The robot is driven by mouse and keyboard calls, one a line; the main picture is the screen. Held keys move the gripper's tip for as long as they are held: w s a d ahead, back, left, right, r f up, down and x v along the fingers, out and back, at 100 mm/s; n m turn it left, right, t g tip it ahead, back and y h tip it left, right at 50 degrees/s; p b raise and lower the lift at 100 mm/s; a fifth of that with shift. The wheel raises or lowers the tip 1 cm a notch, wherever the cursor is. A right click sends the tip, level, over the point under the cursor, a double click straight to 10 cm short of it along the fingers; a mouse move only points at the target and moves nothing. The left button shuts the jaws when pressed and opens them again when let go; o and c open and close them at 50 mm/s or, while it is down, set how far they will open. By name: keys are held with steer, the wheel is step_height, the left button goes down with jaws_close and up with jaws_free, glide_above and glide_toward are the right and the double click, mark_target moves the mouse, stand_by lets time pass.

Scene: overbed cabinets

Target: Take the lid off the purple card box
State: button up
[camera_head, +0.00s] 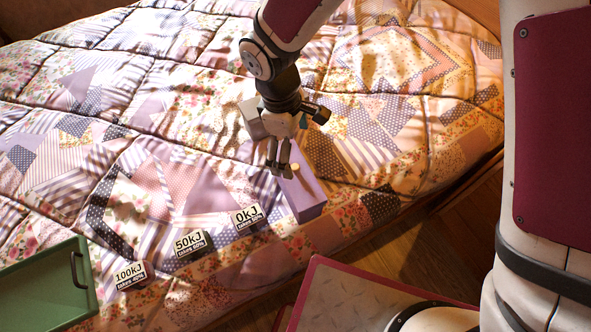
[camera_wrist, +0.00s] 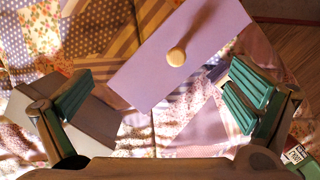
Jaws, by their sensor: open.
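The purple card box (camera_head: 304,198) lies on the quilt near the bed's front edge. Its flat lilac lid (camera_wrist: 150,67) fills the upper middle of the wrist view and has a round wooden knob (camera_wrist: 176,57). The lid appears to be on the box. My gripper (camera_head: 279,163) points down over the box's far end, with its fingers close to the knob in the head view. In the wrist view the green-padded fingers are spread wide on either side of the lid, with nothing between them. The gap between fingertips and lid is hard to judge.
A grey box (camera_head: 252,119) sits behind my gripper, and also shows under the left finger (camera_wrist: 88,117). Cards marked 0kJ (camera_head: 248,217), 50kJ (camera_head: 190,243) and 100kJ (camera_head: 130,275) lie left of the purple box. A green tray (camera_head: 40,290) is at lower left.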

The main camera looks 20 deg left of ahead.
mark_target(297, 158)
steer(key=f, duration=0.2)
steer(key=f+b, duration=0.1)
steer(key=f, duration=0.1)
steer(key=shift+d, duration=0.4)
